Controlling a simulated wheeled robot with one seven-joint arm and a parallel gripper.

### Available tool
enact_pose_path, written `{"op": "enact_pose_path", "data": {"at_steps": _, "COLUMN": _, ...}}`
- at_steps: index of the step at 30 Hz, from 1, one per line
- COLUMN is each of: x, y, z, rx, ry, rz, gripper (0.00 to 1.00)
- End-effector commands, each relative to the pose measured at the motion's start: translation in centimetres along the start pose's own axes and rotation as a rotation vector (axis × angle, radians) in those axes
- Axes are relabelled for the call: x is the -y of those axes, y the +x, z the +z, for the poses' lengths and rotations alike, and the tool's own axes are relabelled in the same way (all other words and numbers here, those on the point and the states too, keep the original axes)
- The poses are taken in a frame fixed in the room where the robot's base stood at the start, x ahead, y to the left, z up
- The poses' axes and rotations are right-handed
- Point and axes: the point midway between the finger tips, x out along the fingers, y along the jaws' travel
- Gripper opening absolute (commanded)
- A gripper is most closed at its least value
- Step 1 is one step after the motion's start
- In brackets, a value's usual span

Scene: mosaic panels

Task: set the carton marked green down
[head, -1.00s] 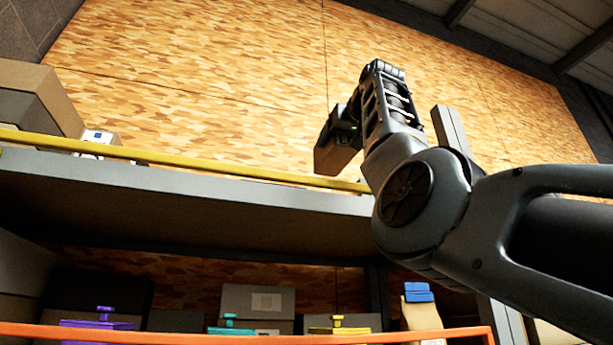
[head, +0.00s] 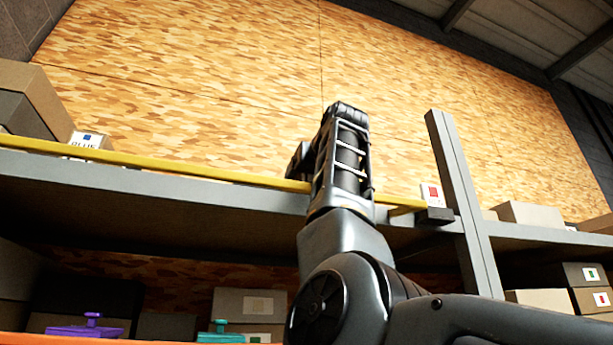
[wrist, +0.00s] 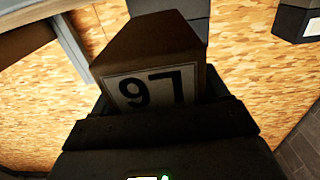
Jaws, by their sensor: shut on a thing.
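My gripper (wrist: 165,112) is shut on a brown carton (wrist: 150,48) with a white label bearing dark digits that look like 97. No green mark shows on the visible side of this carton. In the head view my wrist stands in front of the upper shelf (head: 180,190), and the held carton is hidden behind it. A small box with a blue mark (head: 86,142) is on the upper shelf at left. A small box with a red mark (head: 432,196) is on it at right, beside the grey post.
A yellow rail (head: 160,165) runs along the upper shelf's front edge. The grey post (head: 462,205) rises right of my arm. Large cartons (head: 32,100) stand at far left. A purple item (head: 85,331) and a teal item (head: 222,335) are below. Between blue box and wrist, no item shows above the rail.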

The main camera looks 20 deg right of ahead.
Motion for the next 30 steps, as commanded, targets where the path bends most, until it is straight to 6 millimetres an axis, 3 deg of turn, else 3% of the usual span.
{"op": "enact_pose_path", "data": {"at_steps": 25, "x": -0.1, "y": -0.1, "z": 0.9, "rx": -0.006, "ry": 0.001, "rz": 0.0, "gripper": 0.0}}
{"op": "enact_pose_path", "data": {"at_steps": 26, "x": 0.0, "y": 0.0, "z": 1.2, "rx": 0.0, "ry": 0.0, "rz": 0.0, "gripper": 0.77}}
{"op": "enact_pose_path", "data": {"at_steps": 30, "x": 0.0, "y": 0.0, "z": 1.2, "rx": 0.0, "ry": 0.0, "rz": 0.0, "gripper": 0.9}}
